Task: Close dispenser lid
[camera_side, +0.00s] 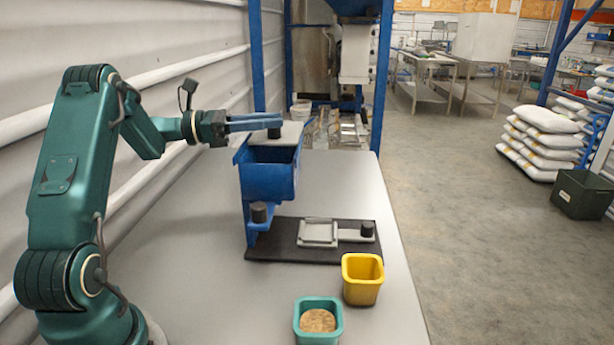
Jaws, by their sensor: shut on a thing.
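The blue dispenser hopper (268,182) stands on the table, and its dark top opening shows at the front. The grey lid (291,131) lies flat at the back of the hopper's top, leaving the front of the opening uncovered. My gripper (277,121) reaches in from the left with its blue fingers level. It is shut on the lid's black knob (274,133), which shows just below the fingertips. The fingers partly hide the lid.
Below the hopper, a black base plate (284,248) carries a grey slide with a black knob (367,229). Another black knob (259,212) sits at the hopper's lower front. A yellow cup (362,278) and a teal cup (318,324) holding brown material stand in front. The table's left side is clear.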

